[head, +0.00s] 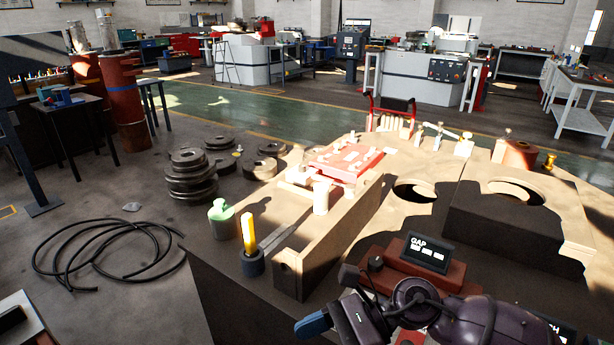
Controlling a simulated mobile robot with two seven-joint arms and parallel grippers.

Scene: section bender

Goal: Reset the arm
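The section bender (415,225) is a large tan and dark machine that fills the right and middle of the head view. A small display marked GAP (428,252) stands on a reddish-brown block at its near side. My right arm comes in from the lower right, dark purple, in front of the machine's near edge. My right gripper (314,323) points left at the bottom, with a blue fingertip showing; its opening cannot be made out. My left gripper is not in view. I cannot tell which machine part, if any, is the arm of the task.
A yellow-handled tool (249,235) in a dark cup and a green-topped bottle (221,219) stand left of the tan beam (335,235). A red plate (345,161) lies behind. Stacked dark rollers (190,178) and a coiled black cable (105,255) are on the floor at left.

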